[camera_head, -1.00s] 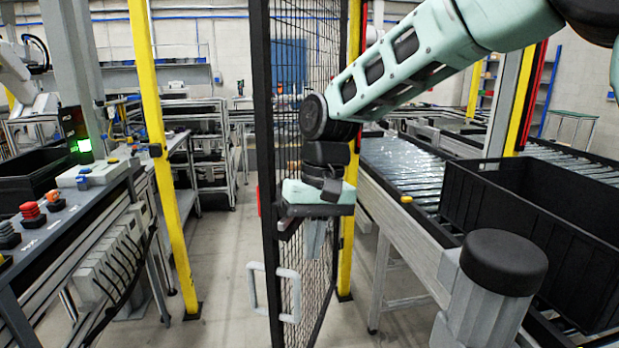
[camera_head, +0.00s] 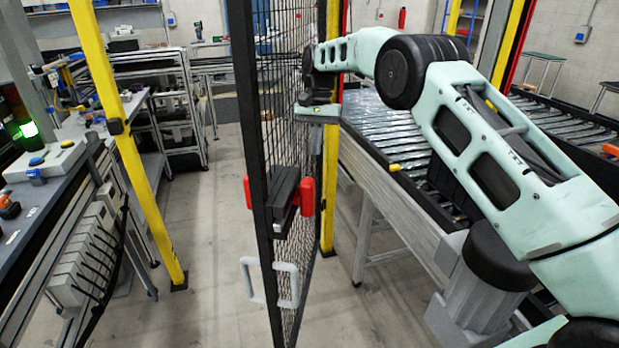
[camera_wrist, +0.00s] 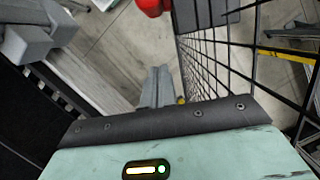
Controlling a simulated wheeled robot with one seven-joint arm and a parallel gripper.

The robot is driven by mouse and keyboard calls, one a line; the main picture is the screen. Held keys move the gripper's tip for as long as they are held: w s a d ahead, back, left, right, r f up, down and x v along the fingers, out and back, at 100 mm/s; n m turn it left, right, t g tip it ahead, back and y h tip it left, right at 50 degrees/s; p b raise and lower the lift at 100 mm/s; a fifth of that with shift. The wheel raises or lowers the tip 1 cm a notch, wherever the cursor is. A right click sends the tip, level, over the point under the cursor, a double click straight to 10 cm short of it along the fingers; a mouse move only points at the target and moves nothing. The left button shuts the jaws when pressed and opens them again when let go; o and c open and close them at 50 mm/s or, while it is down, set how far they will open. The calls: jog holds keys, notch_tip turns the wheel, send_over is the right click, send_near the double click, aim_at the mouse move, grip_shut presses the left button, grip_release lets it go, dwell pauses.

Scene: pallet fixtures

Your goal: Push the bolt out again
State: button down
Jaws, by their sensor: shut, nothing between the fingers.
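The bolt is on the edge of the mesh gate (camera_head: 262,110), a dark block (camera_head: 284,188) with a red knob (camera_head: 307,196) on its right and another red end on its left. How far the bolt is pushed out, I cannot tell. My gripper (camera_head: 316,138) hangs fingers down on the right side of the gate, above and behind the bolt, apart from it. In the wrist view its two grey fingers (camera_wrist: 157,80) are together and empty. The red knob (camera_wrist: 152,6) and part of the dark block (camera_wrist: 205,12) show at the top there.
The gate stands swung toward me, with a white pull handle (camera_head: 270,282) below the bolt. Yellow posts stand left (camera_head: 125,140) and right (camera_head: 329,150). A roller conveyor (camera_head: 390,140) is on the right and a workbench (camera_head: 60,190) on the left. The floor between is clear.

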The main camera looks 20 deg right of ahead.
aim_at(312, 183)
jog(key=s+f+p, duration=0.1)
jog(key=f, duration=0.1)
jog(key=s+a+f+p, duration=0.1)
jog(key=f+p, duration=0.1)
jog(key=f, duration=0.1)
jog(key=s+a+f+p, duration=0.1)
jog(key=s+f, duration=0.1)
jog(key=shift+f, duration=0.35)
jog(key=shift+s+a+f+p, duration=0.2)
jog(key=shift+s+a+p, duration=0.25)
jog(key=shift+s+p, duration=0.3)
